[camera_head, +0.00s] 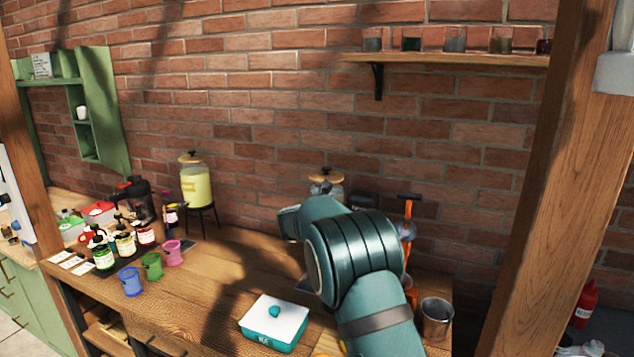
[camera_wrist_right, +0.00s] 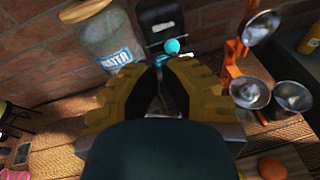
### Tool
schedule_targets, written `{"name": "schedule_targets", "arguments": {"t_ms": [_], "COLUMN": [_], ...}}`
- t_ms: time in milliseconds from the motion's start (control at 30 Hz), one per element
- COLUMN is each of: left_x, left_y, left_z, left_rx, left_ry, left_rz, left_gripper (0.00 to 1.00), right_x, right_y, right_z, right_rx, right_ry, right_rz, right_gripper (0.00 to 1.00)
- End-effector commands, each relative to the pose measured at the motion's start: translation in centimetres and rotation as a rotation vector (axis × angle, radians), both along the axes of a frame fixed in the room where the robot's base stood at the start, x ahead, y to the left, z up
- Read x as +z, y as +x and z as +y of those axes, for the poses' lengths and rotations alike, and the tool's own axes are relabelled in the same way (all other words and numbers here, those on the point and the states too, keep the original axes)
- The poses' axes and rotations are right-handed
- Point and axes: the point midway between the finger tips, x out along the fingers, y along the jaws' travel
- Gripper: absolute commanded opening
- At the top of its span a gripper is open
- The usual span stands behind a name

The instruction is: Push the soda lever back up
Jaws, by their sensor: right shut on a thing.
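The black soda machine (camera_wrist_right: 158,22) stands near the brick wall in the right wrist view. Its lever seems to end in a teal ball (camera_wrist_right: 172,46), just beyond my fingertips. My right gripper (camera_wrist_right: 159,68) has its yellow fingers closed together in front of the machine. Something dark and narrow shows between them, but I cannot make it out. I cannot tell whether the fingers touch the lever. In the head view a dark top of the machine (camera_head: 363,201) shows behind my right arm, which hides the lever and right gripper. My left gripper is not in view.
A water jar (camera_wrist_right: 108,38) stands left of the machine. An orange stand with metal cups (camera_wrist_right: 240,65) stands to its right. A teal box with a white lid (camera_head: 275,322) and a metal cup (camera_head: 435,318) stand near the counter's front.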

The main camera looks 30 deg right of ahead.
Motion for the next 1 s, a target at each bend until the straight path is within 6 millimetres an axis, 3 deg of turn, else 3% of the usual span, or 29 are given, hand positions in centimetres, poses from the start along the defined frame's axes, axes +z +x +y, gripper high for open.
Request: {"name": "schedule_targets", "arguments": {"t_ms": [200, 500, 700, 1000], "left_x": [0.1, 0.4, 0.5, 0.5], "left_y": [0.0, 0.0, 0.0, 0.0], "left_z": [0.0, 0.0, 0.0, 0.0], "left_rx": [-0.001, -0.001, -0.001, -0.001], "left_ry": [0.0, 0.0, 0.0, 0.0], "left_rz": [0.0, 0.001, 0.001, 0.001], "left_gripper": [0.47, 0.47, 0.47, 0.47], "right_x": [4.5, 9.6, 11.4, 11.8], "right_y": [-1.2, -2.6, -3.1, -3.3], "right_z": [2.4, 5.2, 6.2, 6.3], "right_rx": [0.003, 0.002, 0.001, 0.001], "right_ry": [0.002, 0.0, 0.0, 0.0], "right_rz": [-0.005, -0.003, -0.003, 0.0], "right_gripper": [0.0, 0.0, 0.0, 0.0]}}
